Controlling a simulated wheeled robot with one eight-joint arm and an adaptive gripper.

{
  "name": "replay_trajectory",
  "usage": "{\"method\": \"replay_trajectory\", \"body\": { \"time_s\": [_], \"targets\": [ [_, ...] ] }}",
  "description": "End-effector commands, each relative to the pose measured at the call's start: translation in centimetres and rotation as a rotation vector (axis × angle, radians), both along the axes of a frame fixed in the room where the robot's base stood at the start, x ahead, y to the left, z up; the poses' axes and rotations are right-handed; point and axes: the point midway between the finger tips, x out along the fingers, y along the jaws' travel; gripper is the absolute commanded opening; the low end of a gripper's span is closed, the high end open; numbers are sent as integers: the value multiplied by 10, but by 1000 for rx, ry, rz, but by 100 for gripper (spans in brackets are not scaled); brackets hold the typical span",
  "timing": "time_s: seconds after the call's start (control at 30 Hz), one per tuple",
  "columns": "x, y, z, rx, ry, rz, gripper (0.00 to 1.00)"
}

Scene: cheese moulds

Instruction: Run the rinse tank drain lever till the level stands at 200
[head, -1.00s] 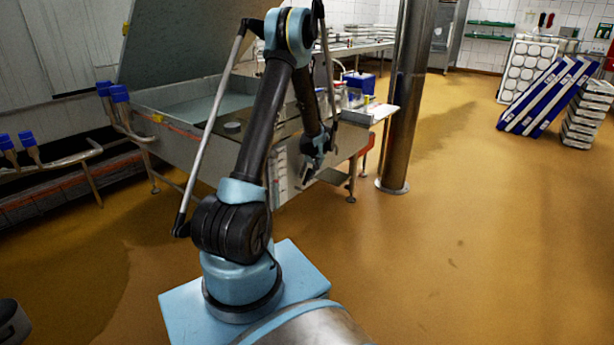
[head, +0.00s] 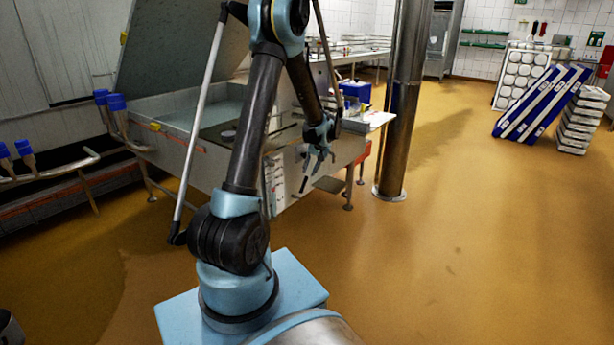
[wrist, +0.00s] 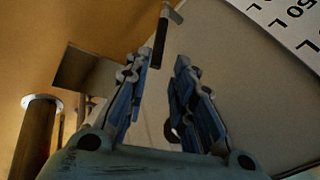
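The steel rinse tank (head: 215,165) stands left of centre in the head view, its lid raised and pale water (head: 205,115) inside. A white level scale (head: 277,180) is on its near side; part of it shows in the wrist view (wrist: 290,20), with a "50" mark legible. The water level against the scale cannot be read. The drain lever's black handle (wrist: 160,38) is ahead of my fingertips in the wrist view, and shows small and dark in the head view (head: 303,185). My gripper (wrist: 156,68) is open and empty, apart from the handle.
A steel pillar (head: 402,110) stands right of the tank. A flat plate (wrist: 85,70) sticks out left of my gripper. Blue and white racks (head: 540,105) and stacked moulds (head: 582,120) stand far right. The ochre floor (head: 460,240) is clear at the right.

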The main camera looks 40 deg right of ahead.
Motion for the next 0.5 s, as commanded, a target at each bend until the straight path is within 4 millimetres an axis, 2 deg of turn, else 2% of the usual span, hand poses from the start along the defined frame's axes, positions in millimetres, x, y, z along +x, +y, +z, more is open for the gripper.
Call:
{"method": "replay_trajectory", "body": {
  "time_s": [0.2,0.5],
  "targets": [
    [-6,0,15,0,0,0,23],
    [-7,-1,17,0,0,1,23]
  ]
}}
